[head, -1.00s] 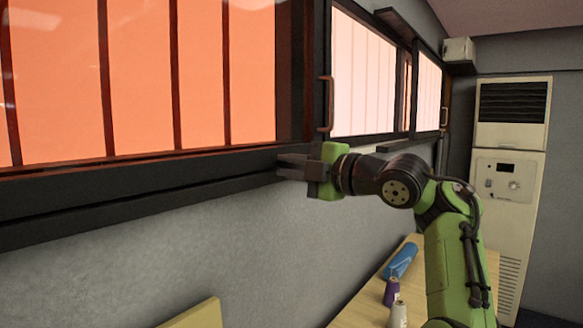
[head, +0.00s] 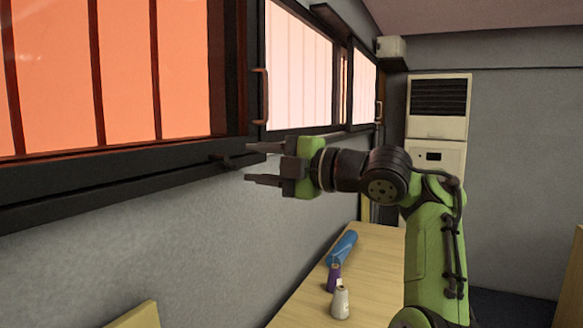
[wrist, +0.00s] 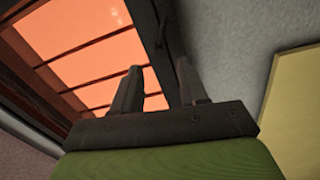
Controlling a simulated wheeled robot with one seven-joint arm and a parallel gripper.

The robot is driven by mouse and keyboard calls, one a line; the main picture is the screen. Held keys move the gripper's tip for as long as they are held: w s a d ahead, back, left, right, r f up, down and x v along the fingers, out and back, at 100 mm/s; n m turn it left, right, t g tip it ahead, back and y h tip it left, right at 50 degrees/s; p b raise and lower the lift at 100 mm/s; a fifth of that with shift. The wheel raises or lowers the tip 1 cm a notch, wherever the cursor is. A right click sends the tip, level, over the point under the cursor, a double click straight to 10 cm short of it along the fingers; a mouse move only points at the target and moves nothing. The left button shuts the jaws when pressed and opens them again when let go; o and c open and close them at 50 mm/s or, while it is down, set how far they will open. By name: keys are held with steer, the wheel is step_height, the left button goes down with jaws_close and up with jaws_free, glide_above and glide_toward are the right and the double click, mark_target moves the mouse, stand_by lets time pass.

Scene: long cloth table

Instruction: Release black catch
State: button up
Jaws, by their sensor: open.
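The black catch (head: 232,160) is a small dark lever jutting from the lower rail of the dark window frame in the head view. My gripper (head: 251,163) is open and empty, just to the right of the catch in the picture, with its fingers pointing left. The catch does not appear to be between the fingers. In the wrist view, the open fingers (wrist: 158,66) point toward the window frame, and a small dark piece (wrist: 162,30) on the frame may be the catch.
The window (head: 180,75) has orange panes and a brown handle (head: 261,95). Below, a wooden table (head: 330,290) carries a blue roll (head: 341,247), a purple spool (head: 334,277) and a white spool (head: 340,302). A white air conditioner (head: 438,110) stands behind.

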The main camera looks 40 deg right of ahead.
steer(key=v, duration=0.8)
steer(key=shift+p, duration=0.35)
